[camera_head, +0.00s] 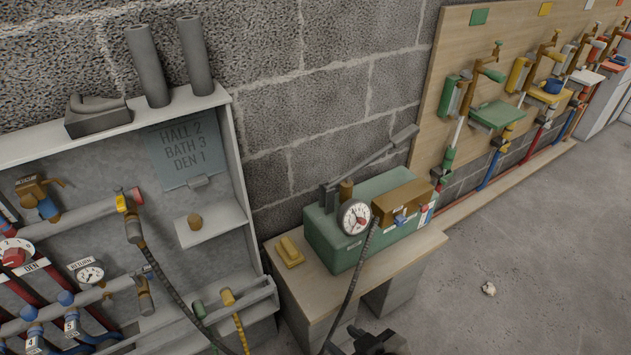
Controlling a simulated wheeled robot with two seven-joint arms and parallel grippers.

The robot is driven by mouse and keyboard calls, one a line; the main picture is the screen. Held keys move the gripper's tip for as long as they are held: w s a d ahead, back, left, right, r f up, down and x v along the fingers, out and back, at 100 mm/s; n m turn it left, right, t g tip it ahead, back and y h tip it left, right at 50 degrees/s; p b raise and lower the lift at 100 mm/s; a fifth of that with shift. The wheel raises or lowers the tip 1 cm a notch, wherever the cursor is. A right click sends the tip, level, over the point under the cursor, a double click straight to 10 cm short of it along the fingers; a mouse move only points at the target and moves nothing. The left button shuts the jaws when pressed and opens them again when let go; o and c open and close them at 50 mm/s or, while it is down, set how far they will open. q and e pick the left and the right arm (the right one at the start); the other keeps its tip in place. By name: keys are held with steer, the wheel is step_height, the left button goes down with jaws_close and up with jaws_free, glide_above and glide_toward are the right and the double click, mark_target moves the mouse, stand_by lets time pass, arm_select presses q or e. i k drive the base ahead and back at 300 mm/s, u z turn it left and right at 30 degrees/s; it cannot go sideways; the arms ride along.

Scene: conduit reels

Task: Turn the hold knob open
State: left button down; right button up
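A green pump box (340,235) with a long grey lever (372,160) stands on a small wooden-topped bench. A round white gauge (354,217) is on its front. Beside the gauge is a brass block (400,198) with a small blue knob (400,218), and red and white parts lie at its right end. I cannot read which knob is marked hold. My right gripper (374,340) shows only as a dark shape at the bottom edge, below and apart from the pump; its fingers are too unclear to judge. My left gripper is not in view.
A black hose (352,285) runs down from the pump in front of the bench (428,242). A yellow block (289,252) lies on the bench's left. A grey cabinet (240,180) with pipes and gauges stands left. A wooden board (455,60) with taps stands right. The floor at right is mostly clear.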

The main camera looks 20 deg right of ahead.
mark_target(400, 220)
steer(key=z, duration=0.5)
steer(key=k, duration=0.25)
steer(key=z, duration=0.1)
steer(key=i, duration=0.85)
